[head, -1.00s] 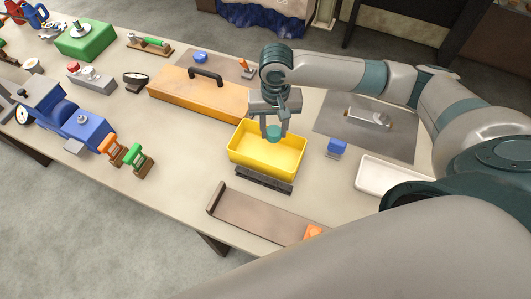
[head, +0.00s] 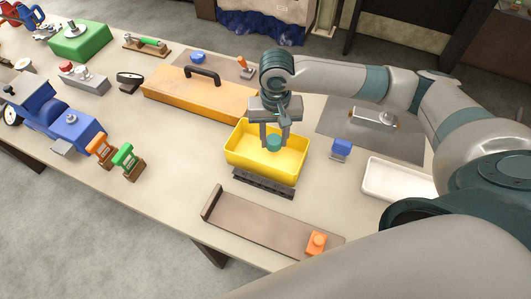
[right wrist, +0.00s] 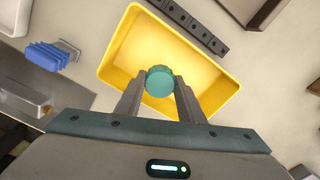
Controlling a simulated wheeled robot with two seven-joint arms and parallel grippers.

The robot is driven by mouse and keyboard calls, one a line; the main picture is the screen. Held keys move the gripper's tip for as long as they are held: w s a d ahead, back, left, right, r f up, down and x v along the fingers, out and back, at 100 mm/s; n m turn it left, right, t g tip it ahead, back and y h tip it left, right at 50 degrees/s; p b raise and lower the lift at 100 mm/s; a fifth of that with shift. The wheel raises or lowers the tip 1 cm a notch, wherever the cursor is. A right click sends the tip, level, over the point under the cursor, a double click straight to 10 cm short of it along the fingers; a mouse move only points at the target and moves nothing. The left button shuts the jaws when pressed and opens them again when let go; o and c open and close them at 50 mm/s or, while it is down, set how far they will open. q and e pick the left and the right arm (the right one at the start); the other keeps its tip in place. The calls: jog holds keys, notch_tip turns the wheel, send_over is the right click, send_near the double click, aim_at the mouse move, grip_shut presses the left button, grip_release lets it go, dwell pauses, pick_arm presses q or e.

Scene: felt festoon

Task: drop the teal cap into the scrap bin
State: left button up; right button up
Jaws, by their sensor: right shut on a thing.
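The teal cap (head: 273,143) is between the fingertips of my right gripper (head: 274,138), which is shut on it. The right wrist view shows the round teal cap (right wrist: 160,81) pinched between both fingers (right wrist: 160,88). The yellow bin (head: 264,172) stands open under the gripper, and the cap is over its inside. The bin (right wrist: 205,52) looks empty in the right wrist view, apart from the part hidden by the gripper. I cannot tell whether the cap is below the rim. My left gripper is not in view.
A dark slotted strip (head: 263,184) lies along the bin's front side. An orange case (head: 200,93) with a black handle is behind left. A blue block (head: 342,149) and a white tray (head: 395,181) are to the right. A brown tray (head: 260,225) lies in front.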

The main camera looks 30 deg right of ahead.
jog(key=o, duration=1.2)
jog(key=shift+r, duration=0.15)
notch_tip(320, 180, up, 17)
jog(key=b, duration=0.2)
dwell(0.6)
